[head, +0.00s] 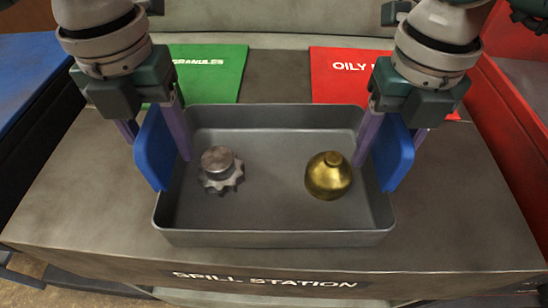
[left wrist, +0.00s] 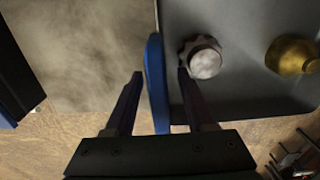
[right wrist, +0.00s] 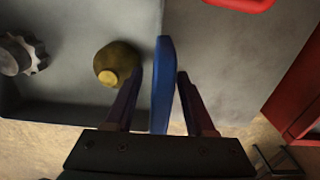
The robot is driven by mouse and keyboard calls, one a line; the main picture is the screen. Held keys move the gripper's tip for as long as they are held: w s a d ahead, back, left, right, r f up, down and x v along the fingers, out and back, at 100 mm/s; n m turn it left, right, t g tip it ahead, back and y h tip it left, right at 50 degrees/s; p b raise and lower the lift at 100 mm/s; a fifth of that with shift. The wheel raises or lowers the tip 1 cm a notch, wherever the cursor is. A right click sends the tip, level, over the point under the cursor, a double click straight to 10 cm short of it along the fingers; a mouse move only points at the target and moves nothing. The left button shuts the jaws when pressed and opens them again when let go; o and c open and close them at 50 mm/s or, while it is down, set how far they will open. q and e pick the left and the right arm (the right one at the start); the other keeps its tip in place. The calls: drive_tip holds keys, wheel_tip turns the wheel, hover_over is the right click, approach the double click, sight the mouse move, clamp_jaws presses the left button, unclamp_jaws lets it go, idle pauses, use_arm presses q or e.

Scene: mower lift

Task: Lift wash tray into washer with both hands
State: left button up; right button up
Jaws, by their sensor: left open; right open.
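The grey wash tray (head: 275,238) sits on the spill station table, with a blue handle plate on each side. It holds a grey gear-like part (head: 221,170) and a brass dome-shaped part (head: 328,176). My left gripper (head: 157,145) is open, its purple fingers on either side of the left blue handle (head: 153,150), which stands between the fingers in the left wrist view (left wrist: 156,85). My right gripper (head: 391,150) is open, its fingers on either side of the right blue handle (head: 393,153). That handle also stands between the fingers in the right wrist view (right wrist: 163,85).
The table (head: 70,200) has bare room left and right of the tray. Behind the tray lie a green panel marked "granules" (head: 222,80) and a red panel marked "oily" (head: 335,85). A blue bin edge (head: 35,85) is at left, a red one (head: 510,90) at right.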

use_arm(q)
drive_tip(key=shift+f, duration=0.25)
use_arm(e)
drive_tip(key=shift+f, duration=0.25)
use_arm(q)
clamp_jaws()
use_arm(e)
clamp_jaws()
use_arm(q)
drive_tip(key=shift+r, duration=0.1)
use_arm(e)
drive_tip(key=shift+r, duration=0.1)
idle(0.7)
